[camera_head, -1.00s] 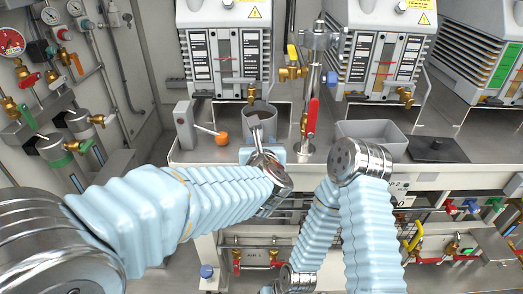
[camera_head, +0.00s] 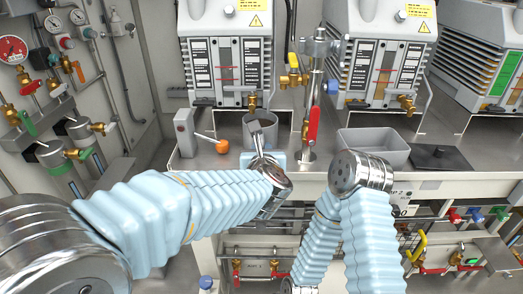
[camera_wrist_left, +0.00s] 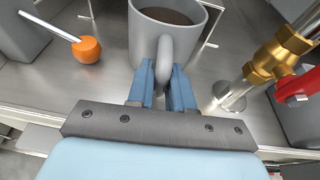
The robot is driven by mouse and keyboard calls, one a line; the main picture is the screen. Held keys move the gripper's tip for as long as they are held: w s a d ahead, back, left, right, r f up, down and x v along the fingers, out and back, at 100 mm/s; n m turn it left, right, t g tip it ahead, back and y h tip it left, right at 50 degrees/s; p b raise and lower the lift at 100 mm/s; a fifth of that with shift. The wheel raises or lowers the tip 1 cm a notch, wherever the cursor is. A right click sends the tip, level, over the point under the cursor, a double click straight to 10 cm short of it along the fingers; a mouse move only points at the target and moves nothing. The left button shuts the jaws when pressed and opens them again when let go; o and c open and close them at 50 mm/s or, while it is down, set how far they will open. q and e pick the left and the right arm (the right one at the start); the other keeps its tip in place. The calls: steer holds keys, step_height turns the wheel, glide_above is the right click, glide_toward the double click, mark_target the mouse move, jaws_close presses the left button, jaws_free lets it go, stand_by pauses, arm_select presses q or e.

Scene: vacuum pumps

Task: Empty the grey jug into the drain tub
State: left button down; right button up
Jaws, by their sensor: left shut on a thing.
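The grey jug (camera_head: 261,131) stands upright on the steel bench, below the brass tap of the left pump. In the left wrist view the jug (camera_wrist_left: 190,42) holds dark liquid, and its handle points toward me. My left gripper (camera_wrist_left: 163,84) is shut on that handle, with one blue finger on each side. In the head view the left gripper (camera_head: 262,158) is partly hidden behind its own wrist. The drain tub (camera_head: 373,143), a grey open rectangular tub, sits on the bench to the right. The right arm's wrist is in front of the tub; no right gripper fingers show.
A vertical pipe with a red-handled valve (camera_head: 314,124) stands between jug and tub. A grey box with an orange-knobbed lever (camera_head: 222,146) is left of the jug. A dark square plate (camera_head: 440,158) lies right of the tub. Pumps stand behind.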

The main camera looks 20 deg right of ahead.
arm_select(q)
steer(key=shift+r, duration=0.25)
steer(key=shift+r, duration=0.2)
stand_by(0.5)
steer(key=s+a+b, duration=0.1)
steer(key=s+b, duration=0.1)
steer(key=s, duration=0.3)
steer(key=shift+s+a, duration=0.3)
steer(key=shift+s, duration=0.1)
stand_by(0.4)
steer(key=shift+r, duration=0.1)
step_height(320, 180, up, 8)
steer(key=p, duration=0.5)
stand_by(0.7)
stand_by(1.1)
